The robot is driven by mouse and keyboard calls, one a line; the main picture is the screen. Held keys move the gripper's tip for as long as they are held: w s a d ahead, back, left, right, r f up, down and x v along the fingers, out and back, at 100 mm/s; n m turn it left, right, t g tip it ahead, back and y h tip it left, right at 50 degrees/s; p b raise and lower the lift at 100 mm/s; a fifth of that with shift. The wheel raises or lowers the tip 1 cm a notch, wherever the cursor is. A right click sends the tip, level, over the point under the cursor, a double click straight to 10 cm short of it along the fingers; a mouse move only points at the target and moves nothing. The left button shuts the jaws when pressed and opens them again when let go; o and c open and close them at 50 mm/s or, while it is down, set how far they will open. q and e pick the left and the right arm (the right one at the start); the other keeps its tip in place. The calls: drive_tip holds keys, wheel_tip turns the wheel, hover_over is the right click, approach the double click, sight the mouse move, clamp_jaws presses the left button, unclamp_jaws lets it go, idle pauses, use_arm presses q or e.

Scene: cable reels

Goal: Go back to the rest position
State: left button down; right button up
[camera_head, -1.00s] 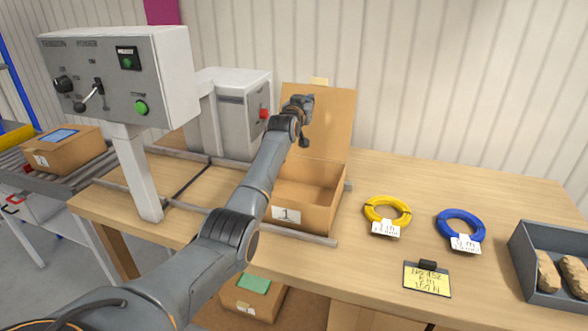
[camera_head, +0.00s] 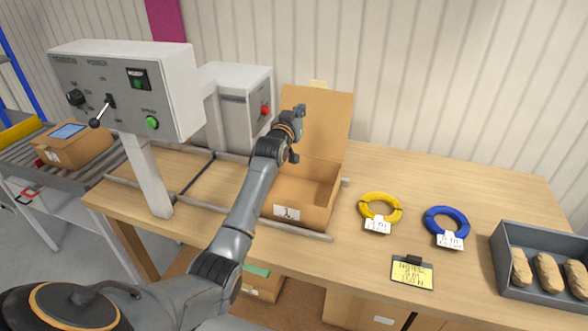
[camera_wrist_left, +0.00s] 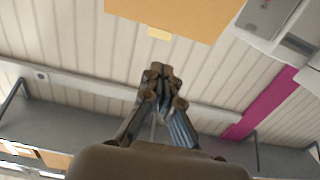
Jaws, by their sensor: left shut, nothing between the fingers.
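My left arm reaches in from the lower left of the head view. Its gripper (camera_head: 299,112) is raised in front of the open lid of a cardboard box (camera_head: 302,208), and the arm partly hides the box's left side. In the left wrist view the gripper (camera_wrist_left: 158,72) shows its fingers together and empty, with the ribbed wall behind. The box lid (camera_wrist_left: 175,15) shows at the top of that view, apart from the fingers. My right gripper is not in view.
A control panel (camera_head: 125,90) on a post and a grey machine (camera_head: 238,105) stand left of the box. A yellow cable coil (camera_head: 368,210), a blue coil (camera_head: 461,222), a yellow note (camera_head: 412,273) and a grey bin (camera_head: 505,250) are on the table. Bare wood lies behind the coils.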

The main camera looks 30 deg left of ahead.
use_arm(q)
drive_tip(key=shift+s+d+r, duration=0.1)
drive_tip(key=shift+s, duration=0.35)
